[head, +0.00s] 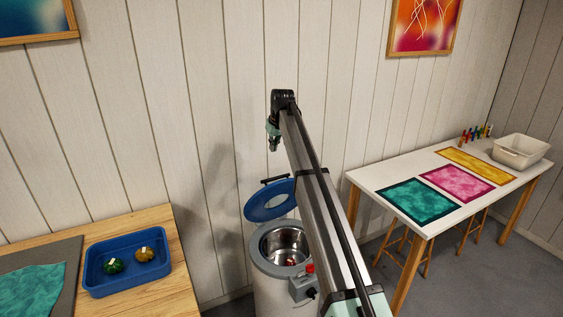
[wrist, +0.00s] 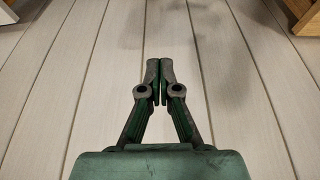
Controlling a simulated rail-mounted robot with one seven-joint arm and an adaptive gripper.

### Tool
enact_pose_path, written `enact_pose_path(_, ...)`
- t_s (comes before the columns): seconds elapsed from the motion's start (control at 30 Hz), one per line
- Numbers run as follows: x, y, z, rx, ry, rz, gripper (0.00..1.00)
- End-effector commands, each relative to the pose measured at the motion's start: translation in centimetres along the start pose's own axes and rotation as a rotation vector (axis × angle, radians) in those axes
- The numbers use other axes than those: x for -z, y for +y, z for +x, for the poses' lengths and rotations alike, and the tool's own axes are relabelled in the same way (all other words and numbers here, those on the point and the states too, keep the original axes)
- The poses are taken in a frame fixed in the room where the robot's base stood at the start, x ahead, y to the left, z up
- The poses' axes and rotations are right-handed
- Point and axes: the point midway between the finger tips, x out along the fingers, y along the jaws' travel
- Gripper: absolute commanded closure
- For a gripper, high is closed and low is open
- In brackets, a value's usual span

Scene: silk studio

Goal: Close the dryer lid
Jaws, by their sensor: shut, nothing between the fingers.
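The dryer (head: 265,284) is a pale round drum machine with a steel tub (head: 284,243), low in the middle of the head view. Its blue ring-shaped lid (head: 262,209) stands open and tilted up at the back of the tub, with a dark handle (head: 274,179) at its upper edge. My arm hides the lid's right part. My gripper (head: 273,148) hangs above the lid, apart from it, near the wall. In the wrist view its fingers (wrist: 159,82) are together with nothing between them, and neither lid nor dryer shows there.
A grey box with a red button (head: 310,268) sits on the dryer's front right. A wooden table (head: 165,243) with a blue tray (head: 95,285) stands left. A white table (head: 375,178) with coloured cloths and a white basin (head: 521,150) stands right. The panelled wall is close behind the dryer.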

Motion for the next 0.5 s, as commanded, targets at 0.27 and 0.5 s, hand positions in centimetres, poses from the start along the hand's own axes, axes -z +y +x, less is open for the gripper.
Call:
enact_pose_path(0.27,0.1,-0.1,3.2,0.001,-0.002,0.000,1.00)
enact_pose_path(0.5,0.1,0.0,7.8,0.001,-0.003,0.000,1.00)
